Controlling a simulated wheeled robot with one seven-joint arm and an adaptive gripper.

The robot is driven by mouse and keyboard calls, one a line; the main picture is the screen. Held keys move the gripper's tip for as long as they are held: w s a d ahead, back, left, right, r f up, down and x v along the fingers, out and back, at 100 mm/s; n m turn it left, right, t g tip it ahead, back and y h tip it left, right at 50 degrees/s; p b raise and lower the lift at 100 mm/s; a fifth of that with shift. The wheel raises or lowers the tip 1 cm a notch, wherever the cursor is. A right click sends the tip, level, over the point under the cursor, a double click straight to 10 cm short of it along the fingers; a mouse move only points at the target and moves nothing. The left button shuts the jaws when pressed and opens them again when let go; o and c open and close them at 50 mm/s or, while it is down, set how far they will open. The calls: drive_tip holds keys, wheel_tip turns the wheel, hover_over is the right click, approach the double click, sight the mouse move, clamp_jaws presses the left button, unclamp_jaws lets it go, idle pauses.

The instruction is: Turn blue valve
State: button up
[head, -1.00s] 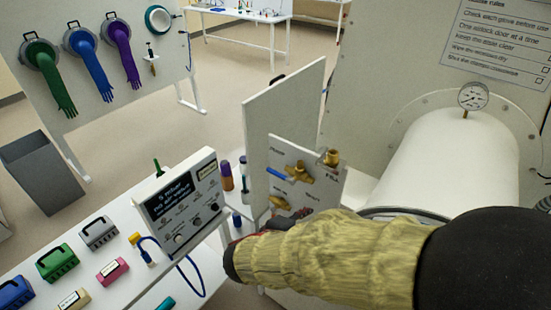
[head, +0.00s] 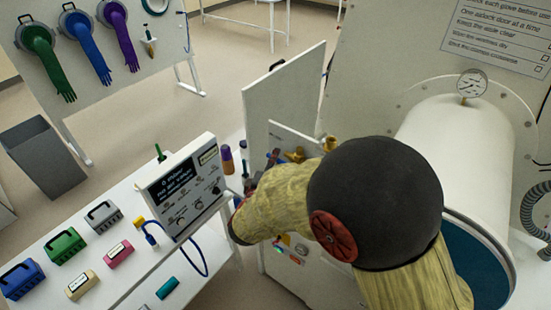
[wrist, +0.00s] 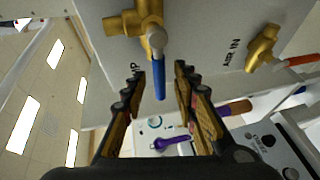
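The blue valve has a blue lever handle (wrist: 159,78) on a brass body (wrist: 140,20), mounted on a pale panel in the wrist view. The lever points down in that picture, toward my gripper. My gripper (wrist: 158,88) is open, with one ridged finger on each side of the lever's end. I see gaps on both sides and no clear contact. In the head view the brass body (head: 295,155) shows just above my sleeved arm.
A second brass valve (wrist: 262,47) with an orange-red handle sits beside the "AIR IN" label. A control box (head: 183,185) stands on the white bench left of my arm. A white cylinder (head: 455,150) with a gauge (head: 472,83) is at right.

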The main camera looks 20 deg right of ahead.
drive_tip(key=shift+w+d+f, duration=0.1)
drive_tip(key=shift+w+d, duration=0.25)
drive_tip(key=shift+w, duration=0.15)
drive_tip(key=c, duration=0.3)
drive_tip(key=c, duration=0.4)
clamp_jaws()
